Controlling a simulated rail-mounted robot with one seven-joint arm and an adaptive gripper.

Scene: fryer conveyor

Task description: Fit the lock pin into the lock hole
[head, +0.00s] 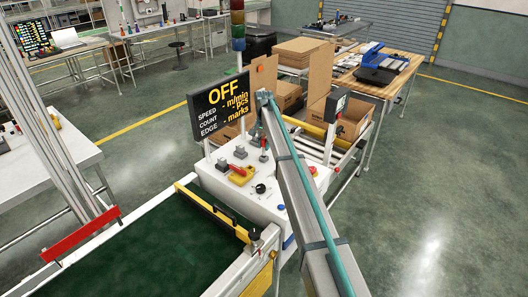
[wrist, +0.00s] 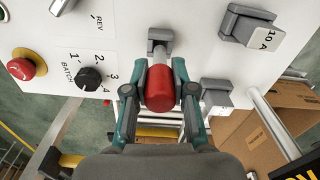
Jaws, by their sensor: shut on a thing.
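In the wrist view my gripper (wrist: 157,88) has its two teal-and-grey fingers on either side of a red rounded handle (wrist: 160,88), shut on it. A grey piece (wrist: 160,42) shows at the handle's upper end, against the white panel. The handle seems to be the lock pin, but I cannot tell for sure.
The white control panel (head: 285,208) carries a red emergency button (wrist: 20,69), a black batch knob (wrist: 89,79), a grey 10 A block (wrist: 248,25) and another grey block (wrist: 217,96). The OFF display (head: 222,108) stands close by. Cardboard boxes (wrist: 283,125) lie beyond the panel.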

